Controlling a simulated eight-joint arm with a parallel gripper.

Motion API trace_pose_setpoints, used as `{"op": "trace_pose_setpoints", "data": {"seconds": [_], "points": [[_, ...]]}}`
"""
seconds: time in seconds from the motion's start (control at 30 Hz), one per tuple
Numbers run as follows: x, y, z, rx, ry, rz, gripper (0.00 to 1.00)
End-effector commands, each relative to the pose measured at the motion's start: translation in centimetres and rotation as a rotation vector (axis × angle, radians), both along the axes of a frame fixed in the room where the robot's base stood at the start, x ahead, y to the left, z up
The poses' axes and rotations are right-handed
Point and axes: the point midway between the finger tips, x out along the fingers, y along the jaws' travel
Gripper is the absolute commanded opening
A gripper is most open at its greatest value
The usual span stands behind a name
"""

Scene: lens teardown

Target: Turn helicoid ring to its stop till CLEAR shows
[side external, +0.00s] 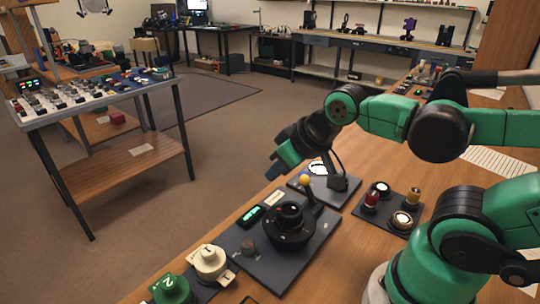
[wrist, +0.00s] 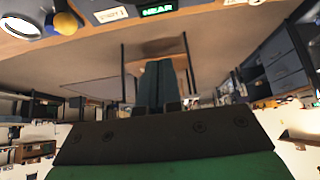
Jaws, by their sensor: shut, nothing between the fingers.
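The helicoid ring (side external: 289,224) is a black stepped cylinder on a dark base plate (side external: 279,262) in the side external view. A stalk with a yellow ball (side external: 305,180) rises behind it; the yellow ball also shows at the top left of the wrist view (wrist: 66,23). A small display beside the ring (side external: 251,216) glows green and reads NEAR in the wrist view (wrist: 157,9). My gripper (wrist: 163,80) is shut and empty. In the side external view it is tilted, above and behind the ring, apart from it; its fingertips are hard to make out there.
A dark stand with a bright white disc (side external: 318,168) is just behind the ring. A dark plate with red, yellow and white-topped parts (side external: 402,219) lies right. A cream knob (side external: 211,262) and a green knob (side external: 171,288) stand front left. Bare wood (side external: 350,250) lies between.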

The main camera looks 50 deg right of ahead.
Motion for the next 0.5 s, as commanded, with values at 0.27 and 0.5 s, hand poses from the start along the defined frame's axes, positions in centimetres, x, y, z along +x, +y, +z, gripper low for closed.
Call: {"op": "trace_pose_setpoints", "data": {"seconds": [0.27, 0.5], "points": [[0.00, 0.00, 0.00, 0.000, 0.000, 0.000, 0.00], [-0.05, -0.07, -0.14, -0.030, 0.033, 0.041, 0.37]]}}
